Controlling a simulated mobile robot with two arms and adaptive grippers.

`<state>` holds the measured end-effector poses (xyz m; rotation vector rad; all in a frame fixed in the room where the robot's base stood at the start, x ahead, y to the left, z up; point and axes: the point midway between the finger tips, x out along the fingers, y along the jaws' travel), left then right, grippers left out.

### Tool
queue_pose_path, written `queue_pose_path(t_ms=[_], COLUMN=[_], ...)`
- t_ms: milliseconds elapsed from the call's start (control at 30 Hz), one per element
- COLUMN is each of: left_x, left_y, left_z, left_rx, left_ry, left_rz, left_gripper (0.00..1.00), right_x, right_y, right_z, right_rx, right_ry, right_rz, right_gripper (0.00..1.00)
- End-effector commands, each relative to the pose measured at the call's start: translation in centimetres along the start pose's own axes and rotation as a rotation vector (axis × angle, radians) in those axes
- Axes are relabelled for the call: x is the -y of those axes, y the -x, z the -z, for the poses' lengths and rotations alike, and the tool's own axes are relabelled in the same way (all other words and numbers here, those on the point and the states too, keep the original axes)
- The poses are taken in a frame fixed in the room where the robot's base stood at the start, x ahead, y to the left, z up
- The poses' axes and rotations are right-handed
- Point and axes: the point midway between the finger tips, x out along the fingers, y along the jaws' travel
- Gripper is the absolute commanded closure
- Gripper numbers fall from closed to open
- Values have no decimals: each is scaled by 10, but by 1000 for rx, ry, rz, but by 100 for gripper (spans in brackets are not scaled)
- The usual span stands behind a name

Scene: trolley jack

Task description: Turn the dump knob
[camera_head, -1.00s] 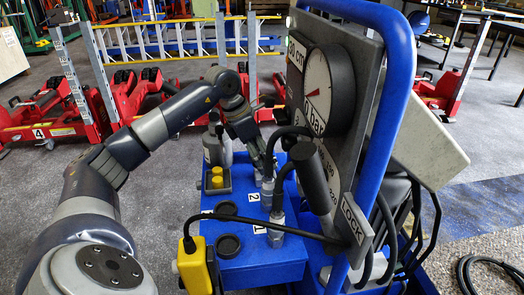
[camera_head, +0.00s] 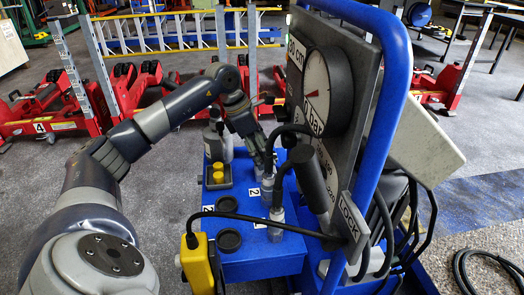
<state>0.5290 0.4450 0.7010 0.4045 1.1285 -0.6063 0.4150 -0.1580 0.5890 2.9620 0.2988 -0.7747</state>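My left gripper (camera_head: 267,163) points downward over the blue cart's top, beside the upright hose couplings (camera_head: 270,188). Its fingertips overlap the couplings and black hoses, so I cannot tell whether they touch or how far they are open. A black cylindrical grip (camera_head: 311,174) stands tilted to the right of the gripper, in front of the panel. A plate marked LOCK (camera_head: 350,217) is at the panel's lower edge. I cannot identify the dump knob with certainty; it may be hidden by the gripper or the grip. My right gripper is out of view.
The blue cart (camera_head: 262,262) carries a gauge panel with a round dial (camera_head: 318,90) and a thick blue frame tube (camera_head: 393,110). A yellow pendant (camera_head: 197,262) hangs in front. Red jacks (camera_head: 45,108) stand behind.

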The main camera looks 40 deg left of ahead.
Motion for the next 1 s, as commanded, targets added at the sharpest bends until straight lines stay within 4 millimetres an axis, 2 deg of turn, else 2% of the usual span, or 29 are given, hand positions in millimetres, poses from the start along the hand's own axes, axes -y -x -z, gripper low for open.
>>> queue_pose_path(t_ms=[33,100,400,533,667,1000], left_x=[1,1,0,0,-1,0], left_y=[-1,-1,0,6,26,96], left_z=[0,0,0,0,-1,0], left_rx=[-2,-2,-1,0,2,1], left_ry=[-4,-4,-2,-1,-1,-1], left_rz=[2,1,0,-1,-5,-3], left_gripper=[35,24,24,24,24,24], right_x=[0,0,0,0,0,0], right_y=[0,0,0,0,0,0], right_z=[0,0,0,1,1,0], right_rx=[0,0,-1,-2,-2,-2], right_ry=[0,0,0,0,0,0], right_rz=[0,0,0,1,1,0], right_gripper=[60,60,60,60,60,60])
